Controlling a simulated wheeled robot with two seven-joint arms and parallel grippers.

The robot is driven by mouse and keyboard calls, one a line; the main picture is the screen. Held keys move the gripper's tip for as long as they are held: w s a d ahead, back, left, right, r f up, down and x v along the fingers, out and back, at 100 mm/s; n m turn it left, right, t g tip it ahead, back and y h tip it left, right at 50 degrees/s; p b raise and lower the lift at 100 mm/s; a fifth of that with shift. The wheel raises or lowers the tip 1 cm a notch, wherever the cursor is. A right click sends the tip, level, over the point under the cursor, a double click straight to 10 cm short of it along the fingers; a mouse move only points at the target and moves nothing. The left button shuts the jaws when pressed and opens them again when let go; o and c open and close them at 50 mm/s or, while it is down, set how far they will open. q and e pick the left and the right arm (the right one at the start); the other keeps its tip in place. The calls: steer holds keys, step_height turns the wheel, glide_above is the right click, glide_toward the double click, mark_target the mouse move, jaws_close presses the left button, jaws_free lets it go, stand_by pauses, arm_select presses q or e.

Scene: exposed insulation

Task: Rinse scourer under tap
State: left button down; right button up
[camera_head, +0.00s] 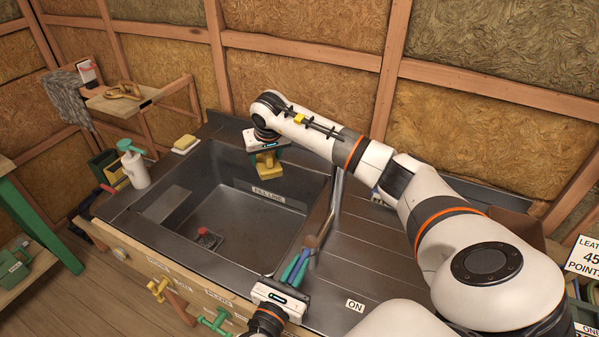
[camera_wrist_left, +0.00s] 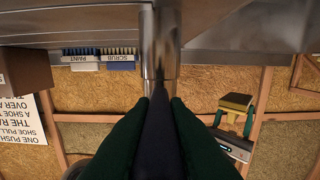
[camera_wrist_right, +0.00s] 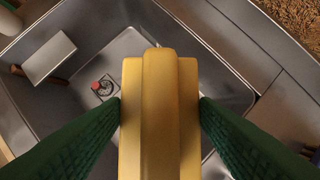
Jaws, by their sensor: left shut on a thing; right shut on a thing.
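The scourer, a yellow block with a raised ridge (camera_wrist_right: 160,120), is gripped between the green fingers of my right gripper (camera_head: 268,160). It hangs over the back of the dark sink basin (camera_head: 225,205), apart from its floor. The metal tap (camera_head: 336,190) rises at the basin's right side, to the right of the scourer. My left gripper (camera_head: 296,270) is at the front of the sink, shut on the tap's dark lever (camera_wrist_left: 160,140). The metal tap column (camera_wrist_left: 160,45) also shows in the left wrist view. No water is visible.
An ON label (camera_head: 355,305) marks the drainboard. My right arm spans the drainboard.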

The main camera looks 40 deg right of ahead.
arm_select(q)
steer(key=c, duration=1.4)
jaws_free()
steer(key=shift+s+d+r, duration=0.1)
arm_select(e)
steer(key=shift+s+d, duration=0.1)
arm_select(q)
steer(key=shift+a, duration=0.4)
steer(key=v, duration=1.1)
steer(key=shift+s+a, duration=0.1)
arm_select(e)
steer(key=shift+s+a+p, duration=0.45)
steer(key=shift+s+a, duration=0.45)
steer(key=shift+s, duration=0.1)
arm_select(q)
steer(key=shift+r+p, duration=0.45)
steer(key=shift+r, duration=0.4)
arm_select(e)
steer(key=shift+s+a, duration=1.8)
steer(key=shift+s, duration=0.2)
